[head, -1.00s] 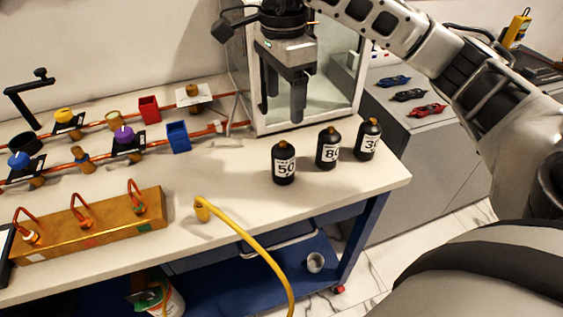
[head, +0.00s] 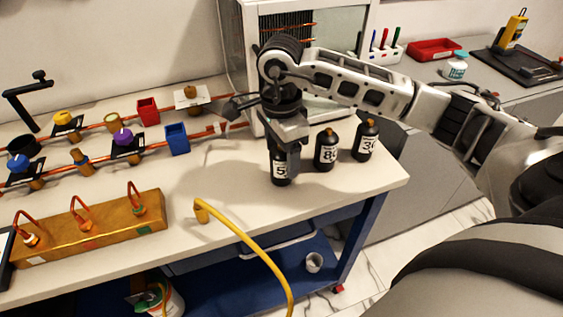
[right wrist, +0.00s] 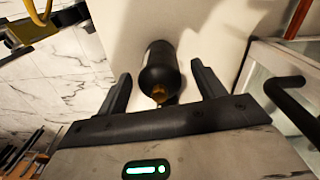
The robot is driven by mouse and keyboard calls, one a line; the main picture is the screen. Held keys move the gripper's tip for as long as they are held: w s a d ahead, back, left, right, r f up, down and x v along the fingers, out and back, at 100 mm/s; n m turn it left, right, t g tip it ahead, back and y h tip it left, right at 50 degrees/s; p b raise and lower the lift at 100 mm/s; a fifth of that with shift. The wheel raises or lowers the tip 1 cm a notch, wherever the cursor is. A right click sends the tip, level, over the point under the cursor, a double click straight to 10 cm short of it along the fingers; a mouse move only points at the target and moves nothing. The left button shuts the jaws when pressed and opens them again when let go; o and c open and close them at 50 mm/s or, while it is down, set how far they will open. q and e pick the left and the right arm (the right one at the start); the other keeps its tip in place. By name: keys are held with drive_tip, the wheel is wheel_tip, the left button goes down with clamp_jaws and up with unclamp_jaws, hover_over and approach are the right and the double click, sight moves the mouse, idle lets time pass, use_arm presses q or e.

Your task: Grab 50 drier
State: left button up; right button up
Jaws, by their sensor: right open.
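The 50 drier (head: 280,176) is a black bottle with a white label, standing upright on the white bench. My right gripper (head: 288,165) is over it in the head view and hides its top and part of its label. In the right wrist view the black bottle (right wrist: 160,72) with its brown cap lies between the two open fingers (right wrist: 163,88), with a gap on each side. The 80 drier (head: 326,150) and the 30 drier (head: 365,141) stand upright to its right. My left gripper is not in view.
A glass-fronted cabinet (head: 249,60) stands behind the bottles. A brass block (head: 95,227) with red tubes, a yellow hose (head: 240,233) and a pipe row with a blue box (head: 177,138) lie to the left. The bench front between hose and bottles is clear.

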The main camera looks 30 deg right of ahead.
drive_tip(key=c, duration=1.2)
drive_tip(key=shift+c, duration=0.2)
drive_tip(key=shift+r, duration=0.1)
